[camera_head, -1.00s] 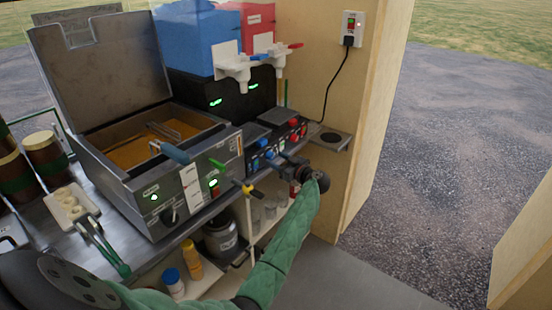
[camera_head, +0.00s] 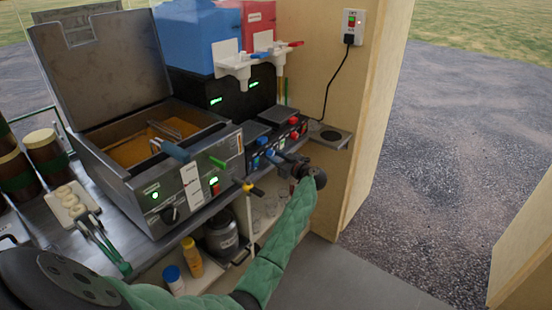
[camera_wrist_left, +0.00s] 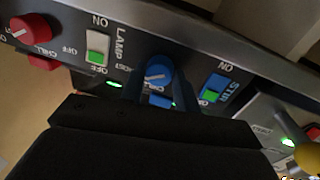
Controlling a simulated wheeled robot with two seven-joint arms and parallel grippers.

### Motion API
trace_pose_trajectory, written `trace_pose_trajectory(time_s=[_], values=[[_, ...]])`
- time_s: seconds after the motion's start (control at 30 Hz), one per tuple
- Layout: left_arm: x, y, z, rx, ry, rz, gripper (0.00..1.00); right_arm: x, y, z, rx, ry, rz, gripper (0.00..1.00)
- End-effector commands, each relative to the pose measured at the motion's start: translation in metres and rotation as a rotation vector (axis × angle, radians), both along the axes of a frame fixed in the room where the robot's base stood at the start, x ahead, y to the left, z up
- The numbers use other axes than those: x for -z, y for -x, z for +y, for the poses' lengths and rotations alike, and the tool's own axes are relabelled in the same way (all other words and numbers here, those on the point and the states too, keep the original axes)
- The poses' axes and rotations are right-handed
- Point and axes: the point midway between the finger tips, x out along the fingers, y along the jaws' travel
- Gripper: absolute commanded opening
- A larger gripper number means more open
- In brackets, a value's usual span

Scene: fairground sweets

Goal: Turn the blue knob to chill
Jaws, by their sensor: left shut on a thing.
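The blue knob (camera_wrist_left: 158,70) on the dark control panel shows in the left wrist view, with a white pointer mark on its face. My left gripper (camera_wrist_left: 157,88) is shut on it, with one dark finger at each side. The fingers and palm hide part of the knob and the lettering around it. In the head view my left gripper (camera_head: 281,159) is at the front of the panel below the slush dispenser, and the gripped knob is hard to make out there. My right gripper is not in view.
A lamp switch (camera_wrist_left: 97,47) and a stir switch (camera_wrist_left: 213,88) flank the knob, and a red knob (camera_wrist_left: 30,28) is farther left. A fryer (camera_head: 170,190) with a raised lid stands left of the panel. A wooden wall (camera_head: 375,110) stands to the right.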

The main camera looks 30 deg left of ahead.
Motion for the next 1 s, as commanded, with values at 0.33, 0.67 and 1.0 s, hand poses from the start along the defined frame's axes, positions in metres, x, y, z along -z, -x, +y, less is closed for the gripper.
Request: trace_pose_trajectory(time_s=[0.33,0.67,1.0], values=[[0.003,-0.001,-0.002,0.000,0.018,-0.197,0.09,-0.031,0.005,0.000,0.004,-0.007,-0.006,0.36],[0.004,-0.001,-0.001,0.001,0.033,-0.398,0.08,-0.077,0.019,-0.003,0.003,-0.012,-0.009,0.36],[0.006,-0.002,-0.002,0.001,0.049,-0.596,0.09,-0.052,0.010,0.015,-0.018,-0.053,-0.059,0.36]])
